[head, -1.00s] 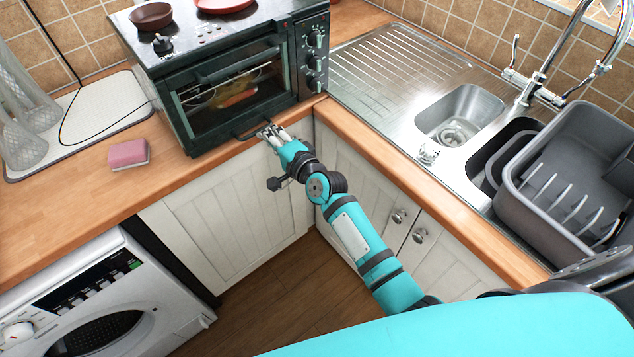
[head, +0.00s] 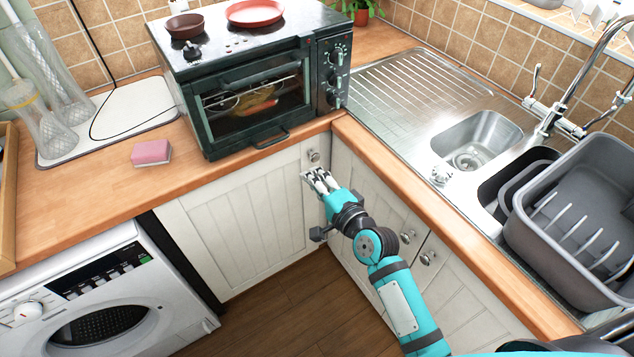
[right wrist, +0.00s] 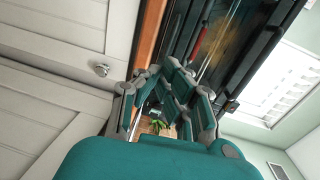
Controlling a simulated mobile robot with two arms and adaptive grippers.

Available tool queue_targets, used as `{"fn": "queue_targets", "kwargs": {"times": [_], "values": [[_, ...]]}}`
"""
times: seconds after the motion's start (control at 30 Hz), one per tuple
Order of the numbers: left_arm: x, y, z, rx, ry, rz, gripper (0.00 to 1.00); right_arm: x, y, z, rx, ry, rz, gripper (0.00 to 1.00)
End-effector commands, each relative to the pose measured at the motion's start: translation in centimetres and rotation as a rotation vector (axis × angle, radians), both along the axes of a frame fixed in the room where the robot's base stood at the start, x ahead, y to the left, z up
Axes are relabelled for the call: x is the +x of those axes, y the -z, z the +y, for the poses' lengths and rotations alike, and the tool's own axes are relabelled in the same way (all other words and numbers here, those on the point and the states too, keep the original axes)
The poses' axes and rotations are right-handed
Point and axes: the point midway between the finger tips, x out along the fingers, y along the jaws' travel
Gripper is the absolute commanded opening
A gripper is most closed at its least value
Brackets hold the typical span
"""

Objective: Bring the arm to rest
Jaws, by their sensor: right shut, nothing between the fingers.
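My right arm reaches up from the bottom of the head view. My right gripper (head: 318,181) is shut and empty, in front of the white cabinet doors just below the worktop's corner. It stands apart from the black oven (head: 255,95), below and right of its door handle. In the right wrist view the shut fingers (right wrist: 165,90) show near the middle, with the oven's glass beyond them. The oven door is shut, and some food shows behind the glass. My left gripper is not in view.
A wooden worktop (head: 90,205) carries a pink sponge (head: 151,153). A sink (head: 480,140) and a grey dish rack (head: 580,205) are at right. A washing machine (head: 90,295) is at lower left. Cabinet knobs (head: 428,258) stick out near my arm. The floor (head: 290,315) is clear.

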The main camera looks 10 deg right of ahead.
Motion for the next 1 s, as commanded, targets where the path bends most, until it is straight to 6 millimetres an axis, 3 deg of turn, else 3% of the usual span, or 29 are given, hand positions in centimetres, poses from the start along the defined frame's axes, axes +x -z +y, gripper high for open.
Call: {"fn": "queue_targets", "kwargs": {"times": [0.33, 0.47, 0.57, 0.63, 0.77, 0.87, 1.0], "values": [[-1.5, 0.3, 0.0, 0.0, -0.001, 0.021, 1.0, -1.3, 0.0, -0.5, -0.003, 0.0, 0.003, 0.0], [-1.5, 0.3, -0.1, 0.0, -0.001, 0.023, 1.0, -1.6, 3.1, -0.6, -0.068, -0.004, 0.043, 0.0], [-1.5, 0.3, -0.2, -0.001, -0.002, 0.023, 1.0, -2.5, 8.7, -0.9, -0.193, -0.016, 0.115, 0.0], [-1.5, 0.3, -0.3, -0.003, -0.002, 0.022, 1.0, -3.9, 13.8, -1.3, -0.311, -0.041, 0.179, 0.0], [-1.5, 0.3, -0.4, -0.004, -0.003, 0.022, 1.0, -7.9, 22.9, -2.4, -0.539, -0.118, 0.296, 0.0], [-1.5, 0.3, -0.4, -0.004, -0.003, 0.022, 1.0, -12.0, 29.3, -3.4, -0.706, -0.203, 0.38, 0.0], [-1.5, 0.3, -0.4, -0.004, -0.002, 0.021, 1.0, -19.3, 37.2, -5.2, -0.926, -0.363, 0.486, 0.0]]}}
